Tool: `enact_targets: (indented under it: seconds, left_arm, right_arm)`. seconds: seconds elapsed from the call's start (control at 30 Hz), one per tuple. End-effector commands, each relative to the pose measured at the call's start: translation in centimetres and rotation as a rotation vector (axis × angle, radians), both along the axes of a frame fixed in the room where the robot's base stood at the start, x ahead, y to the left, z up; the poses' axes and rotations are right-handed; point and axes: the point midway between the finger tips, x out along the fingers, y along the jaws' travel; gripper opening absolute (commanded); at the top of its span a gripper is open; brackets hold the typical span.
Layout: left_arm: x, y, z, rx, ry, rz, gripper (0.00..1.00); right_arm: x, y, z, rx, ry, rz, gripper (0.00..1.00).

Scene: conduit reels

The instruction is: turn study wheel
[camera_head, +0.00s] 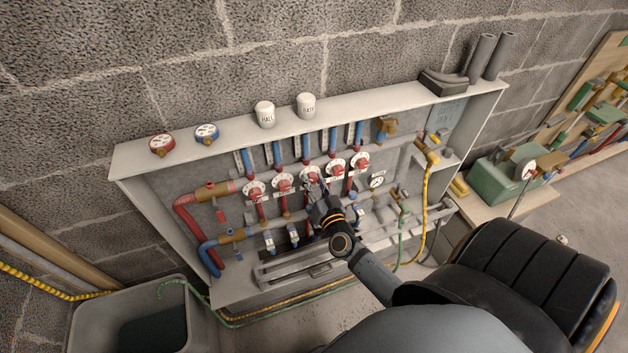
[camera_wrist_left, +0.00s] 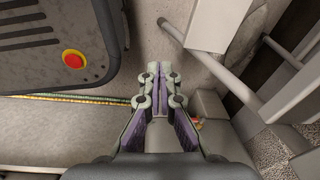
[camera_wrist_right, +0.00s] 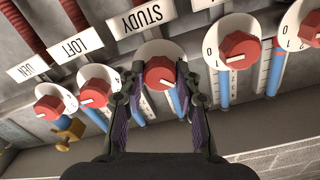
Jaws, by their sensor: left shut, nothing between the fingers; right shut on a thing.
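The study wheel (camera_wrist_right: 159,71) is a red round knob with a white pointer mark, on a white dial under the label STUDY (camera_wrist_right: 140,17). It is the middle one of the row of red wheels. My right gripper (camera_wrist_right: 158,78) has one finger on each side of it and is shut on it. In the head view my right gripper (camera_head: 315,189) reaches the row from below and covers part of the middle wheel. My left gripper (camera_wrist_left: 159,72) is shut and empty, pointing down over the floor, and does not show in the head view.
Red and blue pipes run along the cabinet (camera_head: 128,160). A grey bin (camera_head: 90,320) stands lower left, a green box (camera_head: 497,178) at right. A yellow hose (camera_head: 425,195) hangs nearby.

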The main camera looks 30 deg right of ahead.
Motion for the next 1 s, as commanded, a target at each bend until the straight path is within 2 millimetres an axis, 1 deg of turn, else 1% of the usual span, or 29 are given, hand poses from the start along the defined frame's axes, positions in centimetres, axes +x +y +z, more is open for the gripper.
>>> enact_targets:
  seconds: [0.43, 1.0]
  left_arm:
    - [-0.02, 0.00, 0.58, 0.000, 0.000, 0.000, 0.00]
    - [-0.05, 0.00, 0.23, 0.000, 0.001, 0.000, 0.00]
  right_arm:
    - [-0.02, 0.03, -0.09, 0.411, -0.096, 0.000, 0.01]
    - [-0.04, 0.02, -0.19, 0.939, -0.223, -0.001, 0.01]
